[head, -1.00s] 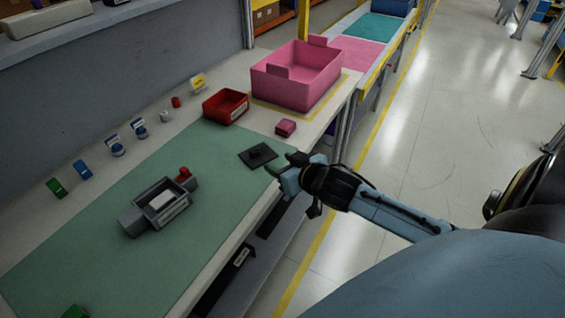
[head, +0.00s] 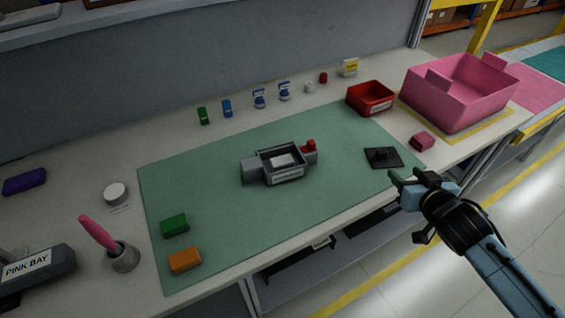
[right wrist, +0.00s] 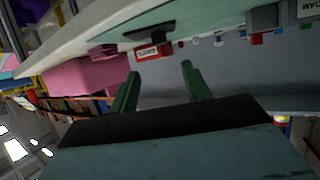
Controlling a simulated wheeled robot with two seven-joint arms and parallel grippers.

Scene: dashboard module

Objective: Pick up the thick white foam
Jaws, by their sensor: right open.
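A white block that looks like the foam (head: 283,160) lies inside a small grey holder (head: 286,179) near the middle of the green mat. Its thickness is hard to judge. My right gripper (head: 398,182) is open and empty at the front right edge of the bench, to the right of the holder and apart from it. Its two green fingers also show spread in the right wrist view (right wrist: 160,80) with nothing between them. My left gripper is not in view.
A black plate with a knob (head: 382,157) lies between the holder and my right gripper. A red bin (head: 371,111) and a pink crate (head: 458,108) stand at the right. Green (head: 174,225) and orange (head: 185,260) blocks lie at the mat's left. Mat around the holder is clear.

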